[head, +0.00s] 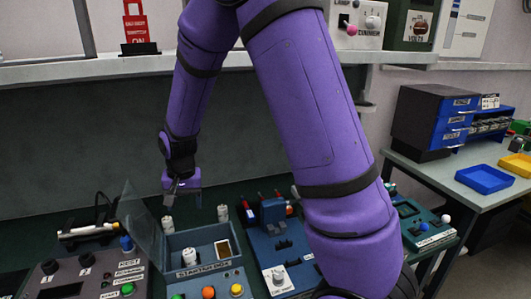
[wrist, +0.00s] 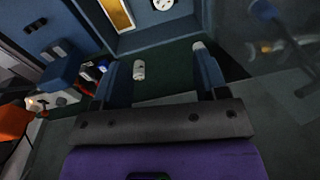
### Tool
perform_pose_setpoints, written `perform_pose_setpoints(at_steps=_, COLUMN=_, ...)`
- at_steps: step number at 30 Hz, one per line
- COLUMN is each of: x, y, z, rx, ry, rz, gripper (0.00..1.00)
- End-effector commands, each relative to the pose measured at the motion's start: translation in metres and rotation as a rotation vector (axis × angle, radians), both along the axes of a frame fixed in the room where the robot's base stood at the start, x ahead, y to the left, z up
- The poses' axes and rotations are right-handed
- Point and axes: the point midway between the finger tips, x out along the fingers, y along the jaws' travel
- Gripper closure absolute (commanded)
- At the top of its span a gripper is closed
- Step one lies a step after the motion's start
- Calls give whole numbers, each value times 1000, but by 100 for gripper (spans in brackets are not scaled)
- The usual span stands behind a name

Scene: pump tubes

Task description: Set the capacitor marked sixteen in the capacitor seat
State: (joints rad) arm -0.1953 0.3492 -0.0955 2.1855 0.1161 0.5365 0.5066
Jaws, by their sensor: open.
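My gripper (head: 182,200) is open and empty, pointing down above the far side of the starter box (head: 206,268). In the wrist view its fingers (wrist: 160,66) are wide apart. One small white cylindrical capacitor (head: 222,213) stands behind the box; it shows between the fingers (wrist: 139,70), nearer the left one. Another white capacitor (head: 167,224) stands behind the box's left corner; in the wrist view (wrist: 198,47) it is beside the right fingertip. Their markings are too small to read. A white round part (head: 189,256) sits inside the box; I cannot tell which part is the capacitor seat.
A clear panel (head: 143,228) stands up at the box's left. A blue device (head: 272,245) with red and white parts is to the right. A grey control panel (head: 88,270) is at the left. A shelf (head: 95,70) runs above the bench.

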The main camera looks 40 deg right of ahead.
Motion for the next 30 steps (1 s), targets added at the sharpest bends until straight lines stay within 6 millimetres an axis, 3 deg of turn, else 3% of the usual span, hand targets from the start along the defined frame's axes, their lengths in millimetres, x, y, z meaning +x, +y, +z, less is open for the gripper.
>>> perform_pose_setpoints(at_steps=1, x=-7, y=-3, z=20, rx=5, ry=-20, rz=17, gripper=33)
perform_pose_setpoints(at_steps=6, x=-32, y=-12, z=71, rx=11, ry=-74, rz=83, gripper=33)
perform_pose_setpoints(at_steps=15, x=-91, y=-28, z=146, rx=0, ry=-168, rz=196, gripper=33)
perform_pose_setpoints(at_steps=24, x=-161, y=-42, z=199, rx=-39, ry=-261, rz=308, gripper=33)
perform_pose_setpoints(at_steps=30, x=-210, y=-50, z=221, rx=-83, ry=-320, rz=378, gripper=33)
